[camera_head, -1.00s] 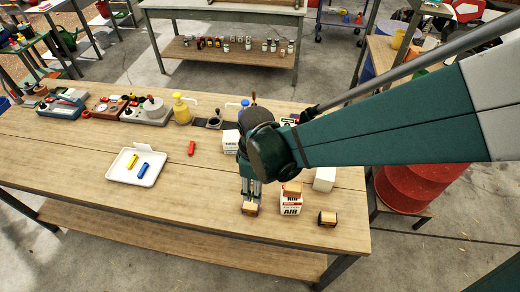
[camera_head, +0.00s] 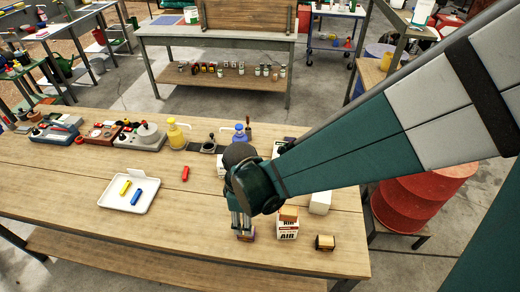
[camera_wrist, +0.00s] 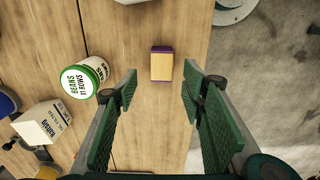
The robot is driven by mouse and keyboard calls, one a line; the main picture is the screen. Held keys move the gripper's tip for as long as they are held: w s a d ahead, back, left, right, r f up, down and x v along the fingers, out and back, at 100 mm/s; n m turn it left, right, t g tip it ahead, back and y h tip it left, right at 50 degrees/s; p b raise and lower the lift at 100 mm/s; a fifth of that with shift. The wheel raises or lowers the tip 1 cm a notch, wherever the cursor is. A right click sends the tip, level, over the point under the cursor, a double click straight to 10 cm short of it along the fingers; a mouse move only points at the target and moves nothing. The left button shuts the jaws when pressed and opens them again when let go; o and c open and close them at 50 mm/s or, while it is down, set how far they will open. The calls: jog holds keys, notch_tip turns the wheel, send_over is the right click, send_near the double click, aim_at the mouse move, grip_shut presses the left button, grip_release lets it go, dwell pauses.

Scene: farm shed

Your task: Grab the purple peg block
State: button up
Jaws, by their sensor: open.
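The purple peg block is a small block with a light wooden top and purple sides. In the wrist view the purple peg block (camera_wrist: 161,65) lies on the wooden table, between and beyond my gripper's fingertips. In the head view the purple peg block (camera_head: 247,237) shows just below my gripper, partly hidden by the fingers. My gripper (camera_wrist: 160,75) is open and empty, its two green fingers spread to either side of the block. In the head view my gripper (camera_head: 242,224) points down at the table near its front edge. I cannot tell the exact height gap.
A white AIR carton (camera_head: 288,231) with a wooden-topped block on it stands right of my gripper. Another small block (camera_head: 325,242) is further right. A bean can (camera_wrist: 85,78) and a white oil filter carton (camera_wrist: 41,122) show left in the wrist view. A white tray (camera_head: 108,197) lies left.

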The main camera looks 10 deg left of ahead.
jog(key=shift+f, duration=0.55)
jog(key=shift+f, duration=0.15)
jog(key=shift+s+f+b, duration=0.15)
jog(key=shift+f+b, duration=0.15)
jog(key=shift+f, duration=2.15)
jog(key=c, duration=1)
